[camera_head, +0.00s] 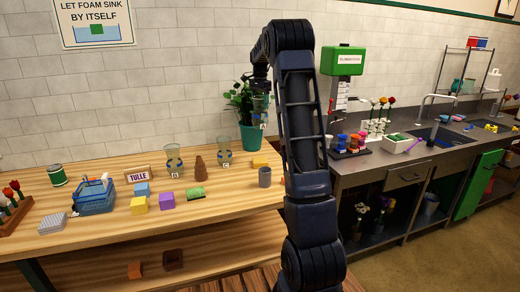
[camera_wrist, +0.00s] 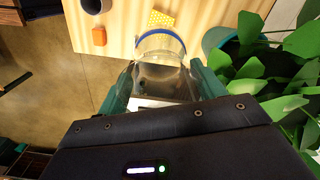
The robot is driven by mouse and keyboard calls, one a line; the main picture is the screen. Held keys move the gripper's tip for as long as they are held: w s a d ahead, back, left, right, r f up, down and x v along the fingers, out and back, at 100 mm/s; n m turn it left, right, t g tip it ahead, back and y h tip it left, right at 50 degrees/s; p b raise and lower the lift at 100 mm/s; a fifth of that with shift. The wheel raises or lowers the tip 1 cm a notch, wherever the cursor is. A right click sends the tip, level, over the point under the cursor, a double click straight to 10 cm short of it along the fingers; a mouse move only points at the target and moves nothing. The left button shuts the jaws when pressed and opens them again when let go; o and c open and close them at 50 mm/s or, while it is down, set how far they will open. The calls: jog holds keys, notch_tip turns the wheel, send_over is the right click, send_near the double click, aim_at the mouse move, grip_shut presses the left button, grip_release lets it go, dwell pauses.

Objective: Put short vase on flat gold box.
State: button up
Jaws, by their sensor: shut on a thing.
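My gripper (camera_wrist: 160,88) is shut on a clear glass vase (camera_wrist: 158,62) with a blue band near its rim. In the head view the held vase (camera_head: 261,106), tagged "A", hangs in the air above the back of the wooden table, in front of the plant. A low yellow-gold block (camera_head: 260,161), likely the flat gold box, lies on the table below and apart from the vase. In the wrist view this gold block (camera_wrist: 160,18) shows just beyond the vase rim, with a patterned top and nothing on it.
A grey cup (camera_head: 264,177) and an orange block (camera_wrist: 99,36) stand near the gold block. Two glass vases (camera_head: 174,158) (camera_head: 223,152) and a brown bottle (camera_head: 200,169) stand to its left. A potted plant (camera_head: 247,128) is close behind my gripper.

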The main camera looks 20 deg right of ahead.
notch_tip(320, 180, down, 18)
jog(key=shift+f, duration=0.15)
dwell(0.6)
jog(key=shift+f, duration=0.1)
jog(key=o, duration=1.9)
